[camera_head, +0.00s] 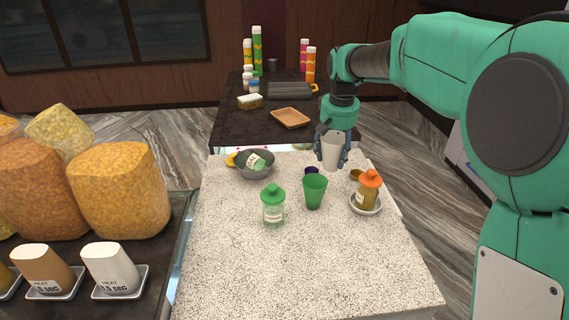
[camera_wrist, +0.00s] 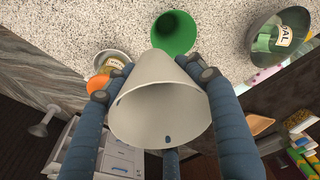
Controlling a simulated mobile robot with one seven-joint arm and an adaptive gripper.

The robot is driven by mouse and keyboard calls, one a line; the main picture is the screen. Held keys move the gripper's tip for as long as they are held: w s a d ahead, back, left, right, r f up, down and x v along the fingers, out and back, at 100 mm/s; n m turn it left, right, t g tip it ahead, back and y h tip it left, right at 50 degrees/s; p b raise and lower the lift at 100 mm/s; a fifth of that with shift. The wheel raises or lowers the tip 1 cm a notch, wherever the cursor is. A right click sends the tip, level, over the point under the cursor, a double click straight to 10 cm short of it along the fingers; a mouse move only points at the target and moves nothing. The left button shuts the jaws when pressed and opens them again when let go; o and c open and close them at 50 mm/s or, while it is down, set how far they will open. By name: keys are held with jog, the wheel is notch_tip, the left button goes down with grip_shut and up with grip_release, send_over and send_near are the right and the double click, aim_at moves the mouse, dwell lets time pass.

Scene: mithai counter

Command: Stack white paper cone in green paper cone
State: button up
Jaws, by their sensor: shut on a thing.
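The white paper cone (camera_head: 331,152) is in my gripper (camera_head: 333,150), held in the air above the back right of the speckled counter. In the wrist view the white cone (camera_wrist: 160,104) fills the middle, and my gripper's fingers (camera_wrist: 152,82) press on both sides of it. The green paper cone (camera_head: 314,192) stands upright on the counter, mouth up, in front of and slightly left of the white cone. In the wrist view the green cone (camera_wrist: 174,33) shows above the white one, apart from it, its lower part hidden by the white cone.
A green-capped jar (camera_head: 273,206) stands left of the green cone. An orange-capped bottle (camera_head: 367,190) sits in a bowl at right. A grey bowl (camera_head: 256,170) holds a labelled container at the back left. The counter's front (camera_head: 300,270) is clear.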

jog(key=s+a+f+n+p, duration=0.1)
jog(key=s+a+f, duration=0.2)
jog(key=s, duration=0.6)
jog(key=s+a+f+n+p, duration=0.2)
jog(key=s+a+f, duration=0.1)
jog(key=s, duration=0.7)
jog(key=s+a+f+n+p, duration=0.1)
jog(key=s+a+f, duration=0.3)
jog(key=s, duration=0.5)
jog(key=shift+s+f+y+p, duration=0.3)
jog(key=shift+f+p, duration=0.15)
jog(key=shift+f, duration=0.4)
jog(key=shift+w, duration=0.1)
jog(key=w+a, duration=0.1)
jog(key=w, duration=0.4)
jog(key=w+a+f, duration=0.1)
jog(key=w, duration=0.4)
jog(key=w+a, duration=0.1)
jog(key=w, duration=0.4)
jog(key=shift+w+a+f+p, duration=0.25)
jog(key=shift+w+a+p, duration=0.05)
jog(key=shift+a, duration=0.05)
jog(key=shift+f, duration=1.75)
jog(key=shift+f, duration=0.15)
